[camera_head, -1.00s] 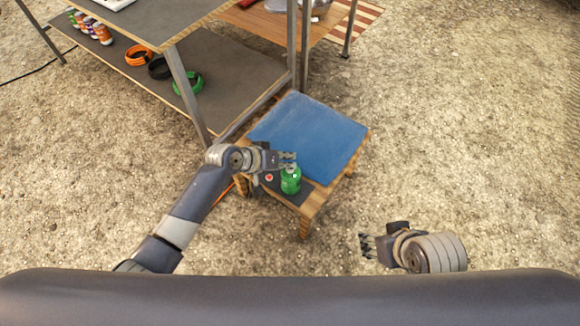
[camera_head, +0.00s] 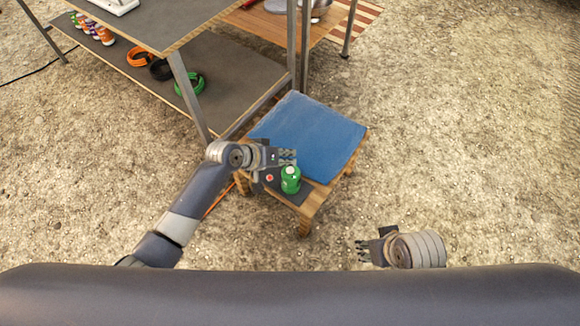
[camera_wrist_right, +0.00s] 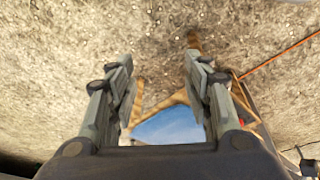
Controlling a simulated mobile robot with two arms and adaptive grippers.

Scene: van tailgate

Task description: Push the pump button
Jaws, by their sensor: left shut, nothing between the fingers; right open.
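A small red button (camera_head: 269,178) sits on a dark pad (camera_head: 301,194) at the near end of a low wooden table. A green canister (camera_head: 290,182) with a pale top stands upright just to the right of the button. My left gripper (camera_head: 288,157) is shut and empty, above the table by the canister and the button; I cannot tell its exact height. My right gripper (camera_head: 362,250) is open and empty, apart from the table, over the ground to the lower right. Its spread fingers fill the right wrist view (camera_wrist_right: 158,70).
A blue cushion-like pad (camera_head: 310,135) covers most of the low table (camera_head: 312,207). A grey two-level shelf table (camera_head: 235,80) behind left holds coiled rings (camera_head: 140,56) and several small cans (camera_head: 103,36). An orange cord lies by the table. Gravel ground on the right is clear.

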